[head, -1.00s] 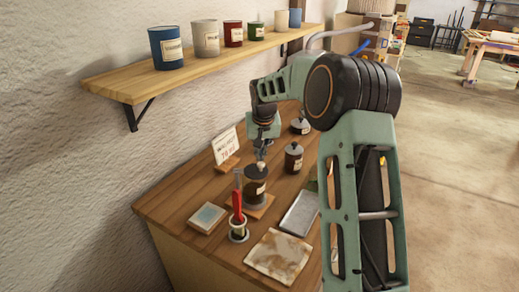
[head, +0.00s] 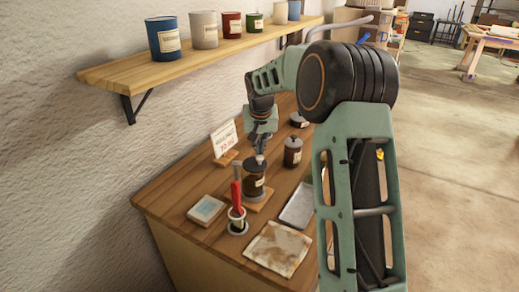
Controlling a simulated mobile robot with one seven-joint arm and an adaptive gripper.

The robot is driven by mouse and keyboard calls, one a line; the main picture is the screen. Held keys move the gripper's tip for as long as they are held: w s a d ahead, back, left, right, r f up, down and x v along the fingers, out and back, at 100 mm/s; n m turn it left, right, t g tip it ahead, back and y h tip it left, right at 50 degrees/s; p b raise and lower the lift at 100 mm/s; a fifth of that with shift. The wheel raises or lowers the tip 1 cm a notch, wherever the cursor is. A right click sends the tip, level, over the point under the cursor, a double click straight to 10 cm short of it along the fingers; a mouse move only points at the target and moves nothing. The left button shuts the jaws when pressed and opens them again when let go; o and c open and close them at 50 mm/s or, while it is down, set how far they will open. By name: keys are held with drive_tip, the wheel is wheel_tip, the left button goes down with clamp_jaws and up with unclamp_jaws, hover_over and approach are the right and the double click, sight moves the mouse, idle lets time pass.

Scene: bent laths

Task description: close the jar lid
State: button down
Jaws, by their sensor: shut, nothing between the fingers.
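A dark jar (head: 254,187) with a pale label stands upright on a small wooden board on the bench. Its top looks dark, and my gripper partly covers it. I cannot tell whether the lid sits fully on the jar. My gripper (head: 260,159) points down, shut and empty, right at the jar's top. I cannot tell whether it touches the jar or its lid.
A lidded dark jar (head: 292,152) stands behind to the right, another (head: 299,120) farther back. A card sign (head: 224,140) stands left. A holder with a red-handled tool (head: 237,212), a tray (head: 298,206) and a stained cloth (head: 279,248) lie nearer. A shelf (head: 170,70) hangs above.

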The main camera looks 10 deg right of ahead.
sight(259, 159)
drive_tip(key=shift+s+a+f+m+h+b, duration=0.1)
drive_tip(key=shift+s+a+m+h+b, duration=0.15)
drive_tip(key=shift+s+m+b, duration=0.5)
drive_tip(key=shift+s+a+m+h+b, duration=0.15)
drive_tip(key=shift+s+m+h+b, duration=0.35)
drive_tip(key=shift+m, duration=0.45)
drive_tip(key=shift+s+a+b, duration=0.15)
drive_tip(key=shift+s+b, duration=0.2)
drive_tip(key=shift+s, duration=0.05)
